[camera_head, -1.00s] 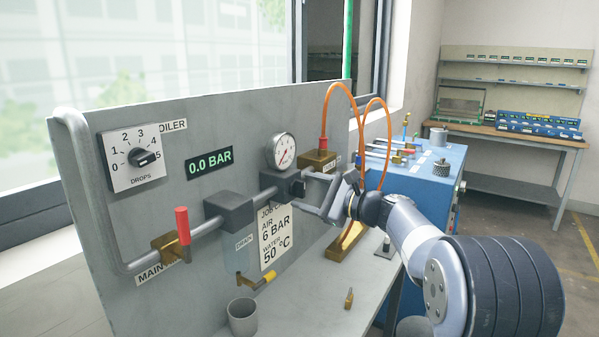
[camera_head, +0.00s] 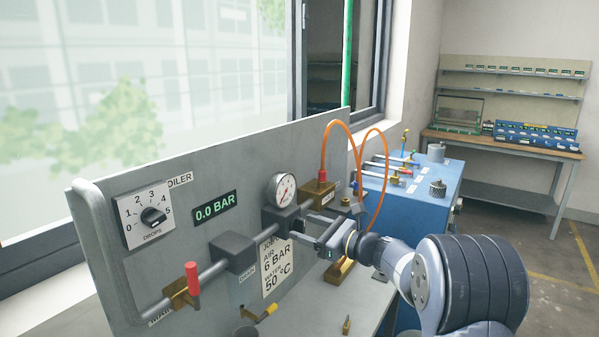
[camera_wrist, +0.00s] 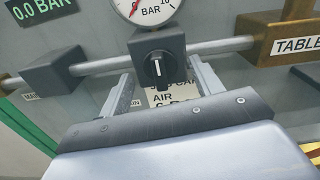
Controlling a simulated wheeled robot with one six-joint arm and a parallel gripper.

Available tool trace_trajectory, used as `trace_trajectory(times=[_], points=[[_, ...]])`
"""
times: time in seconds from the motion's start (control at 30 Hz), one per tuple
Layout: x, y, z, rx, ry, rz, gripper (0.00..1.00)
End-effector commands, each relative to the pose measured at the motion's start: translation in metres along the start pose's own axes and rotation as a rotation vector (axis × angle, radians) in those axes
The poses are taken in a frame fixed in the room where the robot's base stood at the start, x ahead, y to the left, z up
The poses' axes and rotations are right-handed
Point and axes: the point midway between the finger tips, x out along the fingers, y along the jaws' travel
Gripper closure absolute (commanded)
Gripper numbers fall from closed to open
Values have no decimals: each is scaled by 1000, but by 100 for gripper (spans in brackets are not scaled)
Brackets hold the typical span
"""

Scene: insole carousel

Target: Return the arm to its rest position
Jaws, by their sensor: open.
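My gripper (camera_head: 308,232) is open and empty in front of the grey panel (camera_head: 240,152), near the dark regulator block under the round gauge (camera_head: 283,190). In the wrist view, my two fingers (camera_wrist: 160,84) stand apart on either side of the black regulator knob (camera_wrist: 158,66), seen beyond them. I cannot tell how far the fingertips are from the knob. My arm reaches in from the lower right, bent.
A red-handled valve (camera_head: 193,280) and an oiler dial (camera_head: 153,216) are on the panel's left. The display (camera_head: 215,206) reads 0.0 BAR. Orange hoses (camera_head: 353,135) arch behind my gripper. A blue cabinet (camera_head: 432,195) stands beyond the panel. Open floor lies at right.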

Motion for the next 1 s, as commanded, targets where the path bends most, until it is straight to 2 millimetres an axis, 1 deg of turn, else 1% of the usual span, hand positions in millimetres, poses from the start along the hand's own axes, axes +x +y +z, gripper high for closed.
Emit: trace_trajectory(times=[0.03,0.7,1.0], points=[[0,0,4,27,1,1,38],[0,0,4,388,1,1,38],[0,0,2,510,1,0,38]])
